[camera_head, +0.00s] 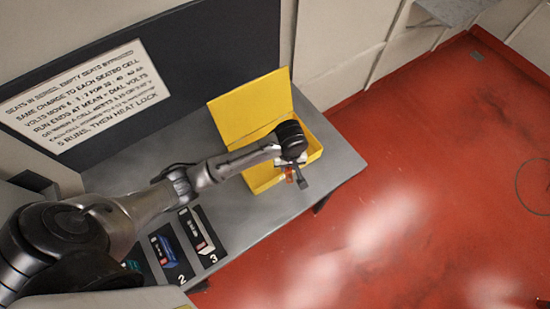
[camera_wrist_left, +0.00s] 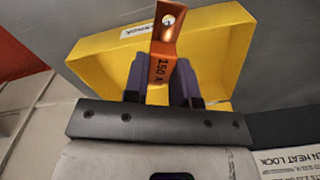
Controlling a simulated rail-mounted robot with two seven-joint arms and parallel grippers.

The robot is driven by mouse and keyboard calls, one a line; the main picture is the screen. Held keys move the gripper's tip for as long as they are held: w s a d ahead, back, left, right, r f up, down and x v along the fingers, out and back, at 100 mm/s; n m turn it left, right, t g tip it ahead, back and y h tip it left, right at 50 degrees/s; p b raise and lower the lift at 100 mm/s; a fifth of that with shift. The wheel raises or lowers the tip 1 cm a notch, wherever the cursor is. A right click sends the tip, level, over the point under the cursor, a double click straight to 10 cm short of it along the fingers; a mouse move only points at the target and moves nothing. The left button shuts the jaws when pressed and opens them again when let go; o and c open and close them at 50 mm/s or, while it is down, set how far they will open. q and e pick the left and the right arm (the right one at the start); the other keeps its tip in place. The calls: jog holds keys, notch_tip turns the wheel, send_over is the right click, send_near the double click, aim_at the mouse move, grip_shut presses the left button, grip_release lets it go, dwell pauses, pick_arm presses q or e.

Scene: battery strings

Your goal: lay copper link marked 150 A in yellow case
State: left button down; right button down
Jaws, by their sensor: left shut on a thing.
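The yellow case (camera_head: 252,110) stands open on the grey bench, its lid raised at the back. My left gripper (camera_head: 296,176) is over the front part of the case. In the left wrist view the gripper (camera_wrist_left: 162,85) is shut on the copper link (camera_wrist_left: 163,50), an orange-brown bent strip marked "150 A" with a hole near its end. The case (camera_wrist_left: 225,45) lies behind the link in that view, with a small label on it. The link (camera_head: 289,174) shows only as a small orange patch in the head view. I cannot tell whether it touches the case. My right gripper is not in view.
The grey bench (camera_head: 225,215) holds numbered black seats with a blue cell (camera_head: 167,252) and a pale cell (camera_head: 196,232) left of the case. A sign (camera_head: 85,97) is on the dark panel behind. Red floor lies beyond the bench's right edge.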

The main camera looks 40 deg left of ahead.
pick_arm(q)
jog(key=w+a+f, duration=0.2)
jog(key=a, duration=0.1)
jog(key=w+a+f, duration=0.1)
jog(key=a+f, duration=0.2)
jog(key=a, duration=0.1)
jog(key=w+a+f, duration=0.2)
jog(key=a, duration=0.1)
jog(key=shift+w+a+f+b, duration=0.2)
jog(key=shift+w+f+b, duration=0.1)
jog(key=shift+b, duration=0.05)
jog(key=shift+f, duration=2)
jog(key=shift+f, duration=0.15)
jog(key=c, duration=0.9)
grip_release()
jog(key=shift+c, duration=0.2)
